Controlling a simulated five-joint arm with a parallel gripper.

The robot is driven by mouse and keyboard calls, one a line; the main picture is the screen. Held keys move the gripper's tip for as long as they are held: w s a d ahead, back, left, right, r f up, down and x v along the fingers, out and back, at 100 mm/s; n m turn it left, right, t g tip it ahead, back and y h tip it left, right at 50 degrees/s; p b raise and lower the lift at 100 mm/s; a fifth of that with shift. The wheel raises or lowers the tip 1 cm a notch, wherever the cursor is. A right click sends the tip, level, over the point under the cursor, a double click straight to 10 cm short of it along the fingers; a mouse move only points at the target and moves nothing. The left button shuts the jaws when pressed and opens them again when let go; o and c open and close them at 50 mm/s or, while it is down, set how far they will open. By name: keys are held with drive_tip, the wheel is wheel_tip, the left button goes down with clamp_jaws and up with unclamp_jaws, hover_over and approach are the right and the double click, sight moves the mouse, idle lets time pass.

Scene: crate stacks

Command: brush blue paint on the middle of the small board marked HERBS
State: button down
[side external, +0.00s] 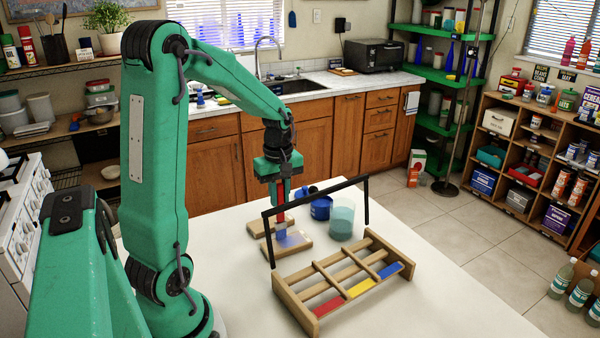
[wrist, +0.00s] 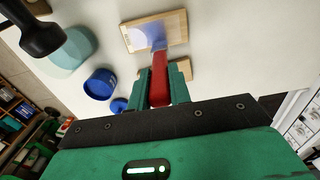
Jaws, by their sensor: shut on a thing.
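My gripper (side external: 281,194) is shut on the red handle of a paint brush (side external: 281,213), which points down. In the wrist view the brush (wrist: 158,80) reaches from my gripper (wrist: 158,96) to the near board. The brush tip is at this small wooden board (side external: 299,248), seeming to touch it. A pale blue patch shows on the middle of the board (wrist: 174,20). A second wooden board (side external: 256,229) lies just behind it. I cannot read HERBS on either. An open blue paint pot (side external: 320,209) stands to the right, with its blue lid (wrist: 118,105) close by.
A teal glass (side external: 341,222) stands right of the pot. A wooden rack (side external: 297,313) with red, yellow and blue pieces is in front, below a black bar (side external: 318,196) on posts. The white table (side external: 430,290) is clear at the right.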

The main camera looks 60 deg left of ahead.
drive_tip(key=shift+s, duration=0.45)
drive_tip(key=shift+d, duration=2.05)
drive_tip(key=s+a+r, duration=0.1)
drive_tip(key=a+r, duration=0.3)
drive_tip(key=r, duration=0.4)
